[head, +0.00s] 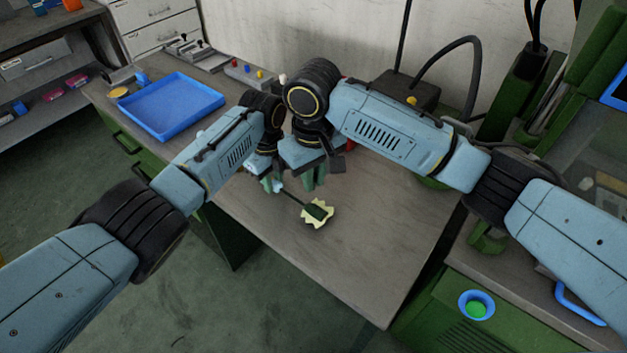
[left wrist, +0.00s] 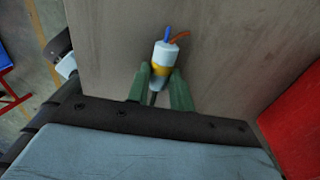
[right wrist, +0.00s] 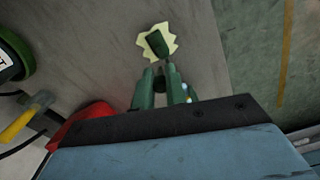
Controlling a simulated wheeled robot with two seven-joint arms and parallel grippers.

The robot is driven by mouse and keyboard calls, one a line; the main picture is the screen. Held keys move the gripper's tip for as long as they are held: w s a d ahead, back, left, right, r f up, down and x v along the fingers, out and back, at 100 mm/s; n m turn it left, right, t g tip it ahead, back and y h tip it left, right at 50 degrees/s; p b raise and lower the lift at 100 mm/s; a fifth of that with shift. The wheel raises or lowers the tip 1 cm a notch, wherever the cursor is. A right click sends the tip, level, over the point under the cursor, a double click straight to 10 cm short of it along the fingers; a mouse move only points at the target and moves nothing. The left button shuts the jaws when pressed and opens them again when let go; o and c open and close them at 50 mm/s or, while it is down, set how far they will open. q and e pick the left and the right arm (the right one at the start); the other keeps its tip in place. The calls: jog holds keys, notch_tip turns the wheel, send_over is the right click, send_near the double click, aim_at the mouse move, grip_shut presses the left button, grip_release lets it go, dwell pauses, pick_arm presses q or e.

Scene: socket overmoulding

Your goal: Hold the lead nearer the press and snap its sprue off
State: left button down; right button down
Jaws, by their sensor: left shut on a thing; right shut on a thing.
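A lead has a white sleeve with a yellow band and blue and orange wire ends (left wrist: 165,55), seen in the left wrist view. My left gripper (head: 270,186) is shut on it around the sleeve. A thin dark cable runs from there to a dark green moulded block (head: 317,211) with a pale yellow jagged piece (head: 329,216) around it. The block also shows in the right wrist view (right wrist: 158,45). My right gripper (head: 314,180) is shut beside my left one, just short of the block. Its fingers hide most of what it grips, which looks like the lead's thin dark part.
A blue tray (head: 172,106) lies on the bench (head: 350,250) at the back left, near a small panel with coloured buttons (head: 246,72). A green machine (head: 580,110) stands at the right. The front of the bench is clear.

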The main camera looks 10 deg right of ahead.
pick_arm(q)
jog(key=c, duration=1.2)
grip_release()
jog(key=shift+o, duration=0.2)
notch_tip(320, 180, up, 12)
